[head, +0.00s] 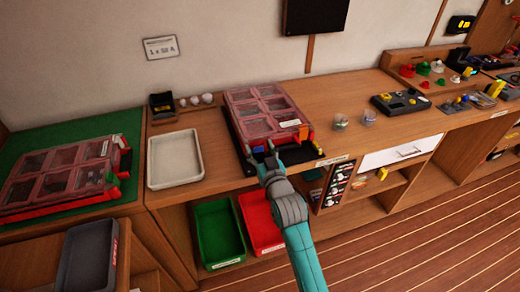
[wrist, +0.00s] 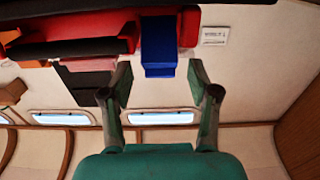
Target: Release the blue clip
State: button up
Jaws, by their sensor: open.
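The blue clip (wrist: 158,46) shows in the wrist view as a blue block on the edge of a red case (wrist: 90,25). My gripper (wrist: 158,82) is open, its two fingers apart on either side below the clip, with a gap between them and nothing clearly held. Whether a finger touches the clip I cannot tell. In the head view my gripper (head: 261,158) is at the front edge of the red case with clear lid panels (head: 266,105).
A white tray (head: 175,160) lies left of the case. A second red case (head: 58,178) sits on a green mat at the left. Green (head: 217,232) and red (head: 260,222) bins stand below the counter. Two small cups (head: 341,122) are to the right.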

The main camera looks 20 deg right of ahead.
grip_shut()
jog(key=shift+f, duration=0.1)
jog(key=shift+s+f+t, duration=0.2)
jog(key=shift+s+t, duration=0.1)
jog(key=shift+t, duration=0.5)
grip_release()
